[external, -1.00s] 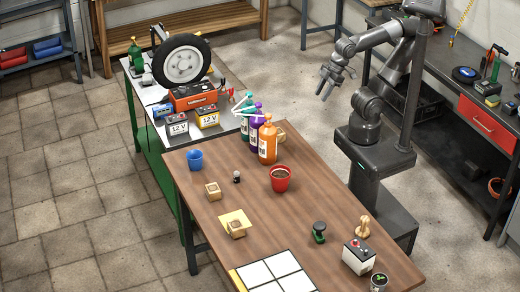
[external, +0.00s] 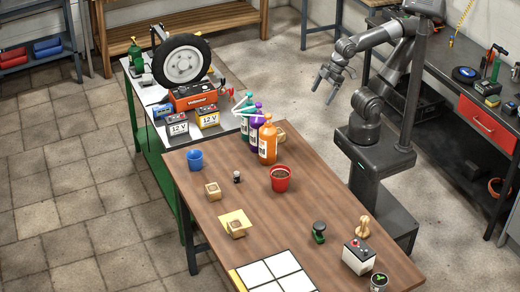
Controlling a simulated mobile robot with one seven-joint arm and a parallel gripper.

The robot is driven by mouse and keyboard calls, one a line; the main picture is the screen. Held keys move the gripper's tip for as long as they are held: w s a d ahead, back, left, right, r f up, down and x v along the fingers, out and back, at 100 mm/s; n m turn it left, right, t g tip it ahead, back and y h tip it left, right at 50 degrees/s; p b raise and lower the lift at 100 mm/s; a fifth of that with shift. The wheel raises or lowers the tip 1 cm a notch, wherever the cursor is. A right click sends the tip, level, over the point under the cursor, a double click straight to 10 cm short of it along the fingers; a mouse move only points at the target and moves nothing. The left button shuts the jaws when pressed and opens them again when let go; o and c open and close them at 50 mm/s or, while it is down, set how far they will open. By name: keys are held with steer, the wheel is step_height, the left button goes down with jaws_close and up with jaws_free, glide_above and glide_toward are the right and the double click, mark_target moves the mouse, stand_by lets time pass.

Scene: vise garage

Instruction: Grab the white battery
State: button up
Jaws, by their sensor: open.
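A white battery (external: 357,258) with a dark top and a red terminal stands upright near the right end of the brown wooden table. Two more batteries marked 12 V stand on the green bench: one with a grey and white front (external: 177,126) and one with a yellow front (external: 208,117). My gripper (external: 322,90) is open and empty. It hangs in the air to the right of the bottles, well apart from all the batteries.
The wooden table (external: 300,215) also holds a red pot (external: 280,178), a blue cup (external: 195,159), several bottles (external: 267,143), a green-based stamp-like item (external: 319,232) and a can (external: 379,282). A wooden figure (external: 363,227) stands just behind the white battery. The table's middle is fairly clear.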

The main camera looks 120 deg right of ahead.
steer(key=shift+o, duration=1)
